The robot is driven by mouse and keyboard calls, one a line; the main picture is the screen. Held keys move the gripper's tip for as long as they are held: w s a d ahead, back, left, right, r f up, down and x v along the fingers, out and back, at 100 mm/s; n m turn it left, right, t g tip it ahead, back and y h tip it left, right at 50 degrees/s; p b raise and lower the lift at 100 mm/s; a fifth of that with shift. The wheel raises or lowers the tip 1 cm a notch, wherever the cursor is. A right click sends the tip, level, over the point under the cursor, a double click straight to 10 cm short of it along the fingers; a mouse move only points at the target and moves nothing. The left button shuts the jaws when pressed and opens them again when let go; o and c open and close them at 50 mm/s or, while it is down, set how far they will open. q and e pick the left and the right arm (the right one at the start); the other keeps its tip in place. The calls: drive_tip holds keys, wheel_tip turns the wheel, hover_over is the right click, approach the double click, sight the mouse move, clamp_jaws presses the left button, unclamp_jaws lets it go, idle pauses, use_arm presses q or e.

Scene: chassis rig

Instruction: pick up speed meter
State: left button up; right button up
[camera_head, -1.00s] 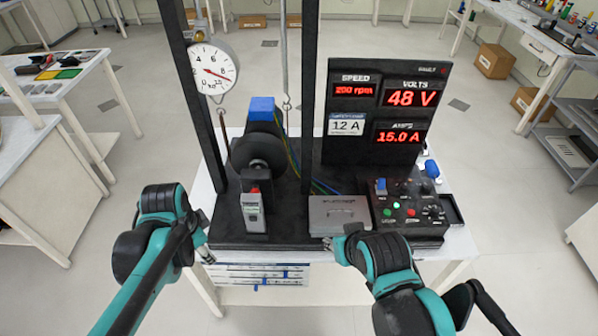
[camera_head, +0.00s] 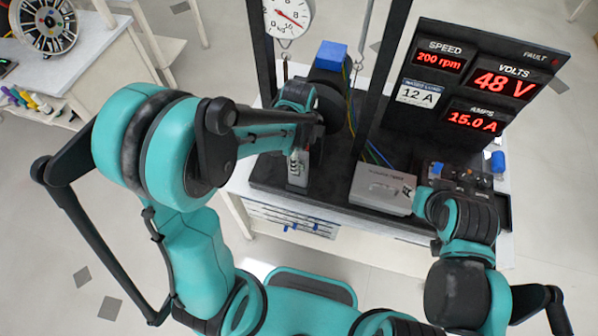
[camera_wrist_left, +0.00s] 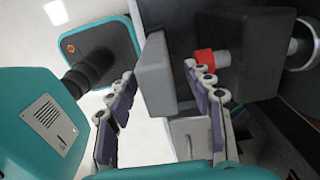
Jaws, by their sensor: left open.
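The speed meter (camera_head: 297,176) is a small grey handheld device standing upright on the black base, in front of the motor. My left arm reaches across in the head view, and its wrist hides the meter's upper part. In the left wrist view my left gripper (camera_wrist_left: 162,88) is open, one finger on each side of a grey block (camera_wrist_left: 156,70) that looks like the meter's body. A red part (camera_wrist_left: 205,57) shows beside the right finger. Contact cannot be told. My right gripper (camera_head: 420,200) is by the grey box and control panel; its fingers are mostly hidden.
The dial gauge (camera_head: 288,14) hangs between black posts behind the meter. A grey box (camera_head: 382,190) lies to the right. The display panel (camera_head: 474,80) reads 200 rpm, 48 V and 15.0 A. Coloured wires run behind the box.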

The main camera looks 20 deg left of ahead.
use_arm(q)
drive_tip(key=shift+f, duration=0.35)
clamp_jaws()
drive_tip(key=shift+r, duration=0.1)
